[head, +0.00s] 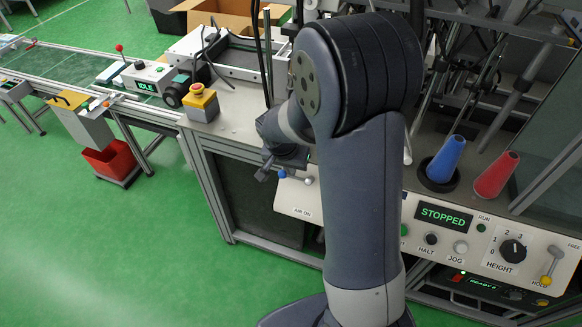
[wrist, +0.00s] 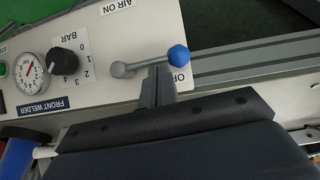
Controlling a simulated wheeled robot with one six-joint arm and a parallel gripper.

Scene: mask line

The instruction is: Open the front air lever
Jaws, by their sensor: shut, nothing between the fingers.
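The front air lever shows in the wrist view as a grey rod with a blue knob (wrist: 178,54) and a round grey pivot (wrist: 118,69). Its knob end lies by a partly hidden label starting "OF". The "AIR ON" label (wrist: 122,5) is at the panel's upper edge in that view. In the head view the blue knob (head: 282,173) sits left of the pivot, above "AIR ON". My gripper (wrist: 157,72) is shut and empty, its narrow fingertips close to the rod beside the knob. I cannot tell whether they touch it. The gripper (head: 263,175) also shows in the head view.
On the wrist view's panel are a pressure gauge (wrist: 31,72), a black BAR dial (wrist: 68,62) and a "FRONT WELDER" label (wrist: 42,106). In the head view, a control panel with a "STOPPED" display (head: 443,217) and blue (head: 446,160) and red (head: 496,175) cones stand right of my arm.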

